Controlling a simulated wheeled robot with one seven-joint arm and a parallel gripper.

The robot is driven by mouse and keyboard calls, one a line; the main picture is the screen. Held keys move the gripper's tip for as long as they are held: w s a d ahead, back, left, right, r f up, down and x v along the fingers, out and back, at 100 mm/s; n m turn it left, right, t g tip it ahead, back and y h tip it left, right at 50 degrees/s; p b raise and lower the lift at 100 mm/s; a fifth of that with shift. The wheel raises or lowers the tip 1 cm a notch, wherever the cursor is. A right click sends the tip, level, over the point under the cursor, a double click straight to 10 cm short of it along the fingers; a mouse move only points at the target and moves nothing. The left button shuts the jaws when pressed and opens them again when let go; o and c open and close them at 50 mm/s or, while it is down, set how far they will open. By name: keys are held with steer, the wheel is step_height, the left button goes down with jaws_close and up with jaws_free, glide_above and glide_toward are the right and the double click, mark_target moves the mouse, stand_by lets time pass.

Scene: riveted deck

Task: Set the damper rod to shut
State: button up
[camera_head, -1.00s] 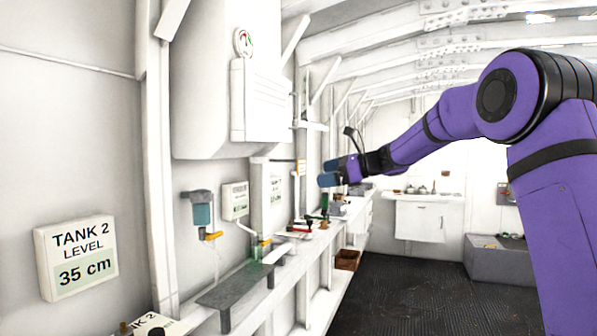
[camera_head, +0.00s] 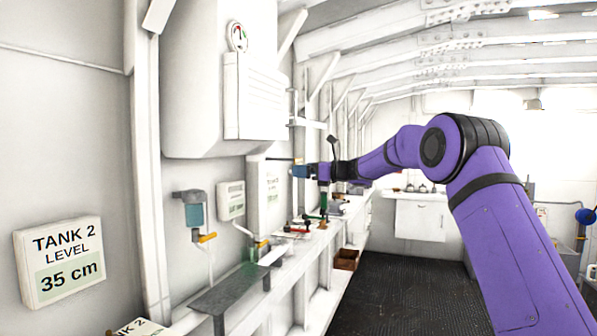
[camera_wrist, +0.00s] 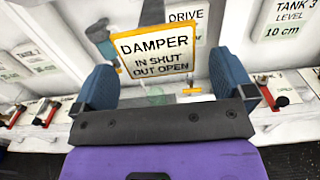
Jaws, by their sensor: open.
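The damper sign (camera_wrist: 157,55), white with a yellow-orange edge, reads "IN SHUT OUT OPEN" and shows between my fingers in the wrist view. A dark grey bar (camera_wrist: 152,12) runs down behind the top of the sign; I cannot tell if it is the damper rod. In the head view a thin dark line (camera_head: 283,159) stands out beside the white wall post near my fingertips; it may be the rod or an edge of the sign. My gripper (camera_wrist: 163,84) is open with blue fingers and nothing visibly held. In the head view my gripper (camera_head: 303,172) points left at the wall.
A shelf along the left wall carries red-handled valves (camera_head: 297,229). A grey pump-like fitting with an orange handle (camera_head: 194,215) hangs nearer on the wall. A drive sign (camera_wrist: 184,22) and tank 3 level sign (camera_wrist: 289,20) are behind. The dark floor (camera_head: 390,280) is clear.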

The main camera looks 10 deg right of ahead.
steer(key=shift+x, duration=1.15)
steer(key=c, duration=1.3)
steer(key=x, duration=0.8)
steer(key=shift+a+r, duration=0.1)
steer(key=o, duration=1.3)
steer(key=shift+w+a, duration=0.1)
steer(key=shift+a, duration=0.1)
steer(key=v, duration=1.1)
